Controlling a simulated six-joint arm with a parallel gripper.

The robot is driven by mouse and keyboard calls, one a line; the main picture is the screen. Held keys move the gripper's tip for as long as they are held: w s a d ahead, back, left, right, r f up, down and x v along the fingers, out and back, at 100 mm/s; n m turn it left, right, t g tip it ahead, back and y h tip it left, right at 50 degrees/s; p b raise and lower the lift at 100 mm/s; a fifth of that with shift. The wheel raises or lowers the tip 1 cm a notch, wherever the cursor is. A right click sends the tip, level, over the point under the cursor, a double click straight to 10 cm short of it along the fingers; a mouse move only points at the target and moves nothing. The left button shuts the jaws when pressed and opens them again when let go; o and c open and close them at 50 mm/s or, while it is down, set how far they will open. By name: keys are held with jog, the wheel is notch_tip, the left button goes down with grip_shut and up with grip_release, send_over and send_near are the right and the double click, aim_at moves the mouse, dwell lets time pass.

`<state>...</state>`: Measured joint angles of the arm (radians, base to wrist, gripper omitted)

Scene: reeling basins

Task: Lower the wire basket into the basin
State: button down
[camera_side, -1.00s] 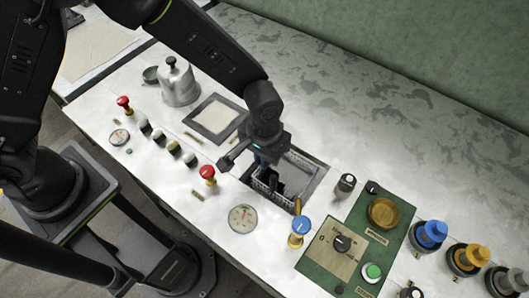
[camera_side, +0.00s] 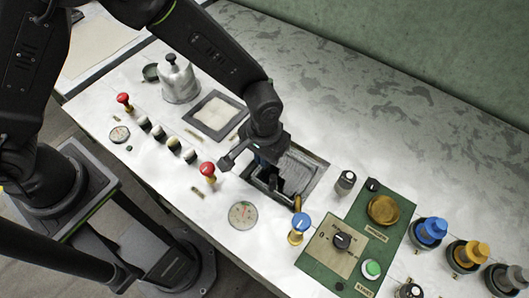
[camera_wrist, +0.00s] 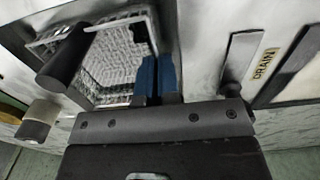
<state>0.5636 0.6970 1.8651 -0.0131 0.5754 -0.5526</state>
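The basin (camera_side: 318,166) is a rectangular dark-edged opening in the metal worktop, right of the middle in the side view. My gripper (camera_side: 266,160) points down over its left part and hides some of it. In the wrist view the wire basket (camera_wrist: 115,65) shows as a pale mesh inside the basin opening. The two blue fingers of my gripper (camera_wrist: 157,78) are close together at the basket's edge and appear shut on it. In the side view the basket is mostly hidden, low in the basin below the worktop; I cannot tell whether it touches the bottom.
A red knob (camera_side: 207,170) stands left of the basin, and a blue knob (camera_side: 300,225) and gauge (camera_side: 242,214) stand in front. A black-topped knob (camera_side: 346,182) and green control panel (camera_side: 340,245) lie to the right. The worktop behind is clear.

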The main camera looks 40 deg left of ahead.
jog(key=c, duration=1.8)
grip_release()
jog(key=o, duration=0.5)
jog(key=shift+c, duration=0.2)
jog(key=shift+o, duration=0.6)
jog(key=shift+a+r, duration=0.1)
jog(key=shift+r, duration=0.6)
jog(key=shift+c, duration=0.3)
jog(key=o, duration=0.4)
jog(key=shift+r, duration=0.3)
jog(key=shift+c, duration=0.2)
jog(key=shift+r, duration=2.55)
